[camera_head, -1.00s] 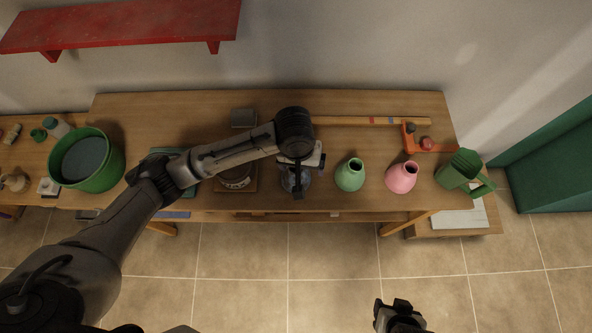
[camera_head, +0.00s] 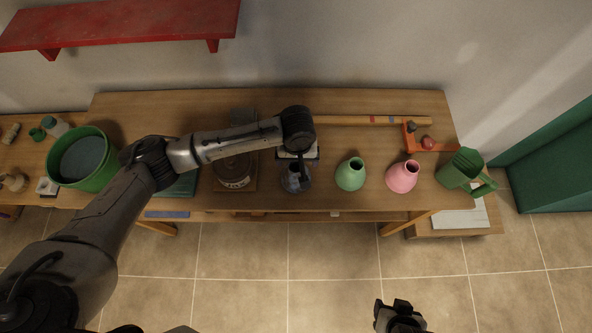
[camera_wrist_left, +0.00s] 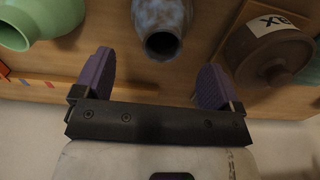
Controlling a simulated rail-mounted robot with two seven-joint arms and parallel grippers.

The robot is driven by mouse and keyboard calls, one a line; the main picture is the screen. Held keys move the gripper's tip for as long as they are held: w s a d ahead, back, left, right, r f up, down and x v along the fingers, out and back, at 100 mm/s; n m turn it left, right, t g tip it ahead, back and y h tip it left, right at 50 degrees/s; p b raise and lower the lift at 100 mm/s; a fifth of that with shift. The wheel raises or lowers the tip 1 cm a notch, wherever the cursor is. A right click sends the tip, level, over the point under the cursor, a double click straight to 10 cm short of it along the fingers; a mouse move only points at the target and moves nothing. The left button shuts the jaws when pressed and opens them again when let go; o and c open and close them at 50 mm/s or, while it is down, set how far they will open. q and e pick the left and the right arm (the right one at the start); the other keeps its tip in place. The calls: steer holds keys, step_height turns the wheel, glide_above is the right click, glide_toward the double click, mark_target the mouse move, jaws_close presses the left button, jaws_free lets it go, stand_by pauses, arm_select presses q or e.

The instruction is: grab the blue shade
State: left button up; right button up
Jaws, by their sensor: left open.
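The blue shade (camera_head: 295,180) is a mottled blue-grey, vase-shaped piece near the front edge of the table, left of a green shade (camera_head: 350,174) and a pink shade (camera_head: 403,177). My left gripper (camera_head: 300,160) is just behind it on the wall side and partly covers it in the head view. In the left wrist view, the blue shade (camera_wrist_left: 162,18) shows its dark opening ahead of my left gripper (camera_wrist_left: 154,80). The purple fingers are spread with nothing between them. My right gripper (camera_head: 398,316) is at the bottom of the head view, far from the table.
A brown round lidded pot (camera_head: 233,172) stands left of the blue shade; the green shade (camera_wrist_left: 30,22) is close on its other side. A long wooden bar (camera_head: 365,120) lies behind the shades. A green watering can (camera_head: 462,170) stands at the right end of the wooden table (camera_head: 160,110).

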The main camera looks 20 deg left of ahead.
mark_target(296, 166)
arm_select(q)
steer(key=shift+a+f, duration=0.15)
steer(key=shift+f, duration=2.5)
steer(key=c, duration=1.1)
